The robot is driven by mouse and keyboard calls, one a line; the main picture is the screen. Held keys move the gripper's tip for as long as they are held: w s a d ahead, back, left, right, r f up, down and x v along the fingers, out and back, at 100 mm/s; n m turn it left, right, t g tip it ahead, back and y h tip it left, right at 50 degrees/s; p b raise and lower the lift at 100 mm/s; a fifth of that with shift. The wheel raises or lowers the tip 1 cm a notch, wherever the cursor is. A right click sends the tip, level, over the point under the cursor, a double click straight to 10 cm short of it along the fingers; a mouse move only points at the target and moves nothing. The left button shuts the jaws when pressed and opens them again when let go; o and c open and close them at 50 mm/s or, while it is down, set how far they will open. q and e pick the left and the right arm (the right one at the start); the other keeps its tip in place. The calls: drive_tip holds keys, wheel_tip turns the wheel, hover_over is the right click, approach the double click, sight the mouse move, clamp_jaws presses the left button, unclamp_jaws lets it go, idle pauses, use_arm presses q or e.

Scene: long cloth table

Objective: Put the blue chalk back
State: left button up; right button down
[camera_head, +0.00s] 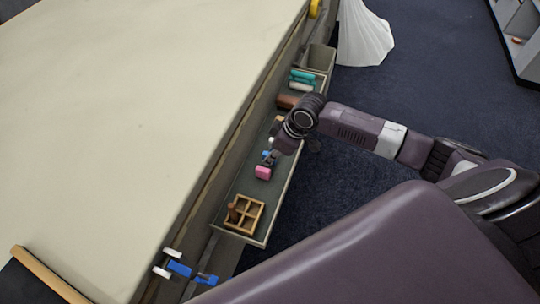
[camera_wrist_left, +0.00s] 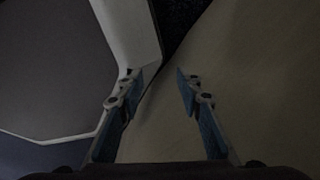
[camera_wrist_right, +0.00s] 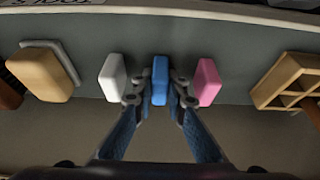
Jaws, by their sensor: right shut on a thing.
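The blue chalk (camera_wrist_right: 160,78) is a small block between the fingertips of my right gripper (camera_wrist_right: 159,98), which is shut on it. It stands in a row between a white block (camera_wrist_right: 112,77) and a pink block (camera_wrist_right: 207,82). I cannot tell whether it touches the tray floor. In the head view my right gripper (camera_head: 269,156) is over the long tray (camera_head: 277,197) at the table's side, with the pink block (camera_head: 263,173) just in front. The fingers of my left gripper (camera_wrist_left: 158,80) are apart with nothing between them.
A wooden divided box (camera_head: 244,213) sits at the near end of the tray, and also shows in the right wrist view (camera_wrist_right: 290,82). A tan block (camera_wrist_right: 40,75) lies left of the white one. Teal items (camera_head: 301,77) are farther back. The pale tabletop (camera_head: 120,110) is clear.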

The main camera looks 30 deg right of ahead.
drive_tip(key=c, duration=1.9)
unclamp_jaws()
drive_tip(key=shift+c, duration=0.2)
drive_tip(key=shift+d+r, duration=0.1)
drive_tip(key=shift+r, duration=0.3)
drive_tip(key=v, duration=1.1)
drive_tip(key=shift+s+r+p, duration=0.15)
drive_tip(key=shift+r+p, duration=0.05)
drive_tip(key=shift+p, duration=0.1)
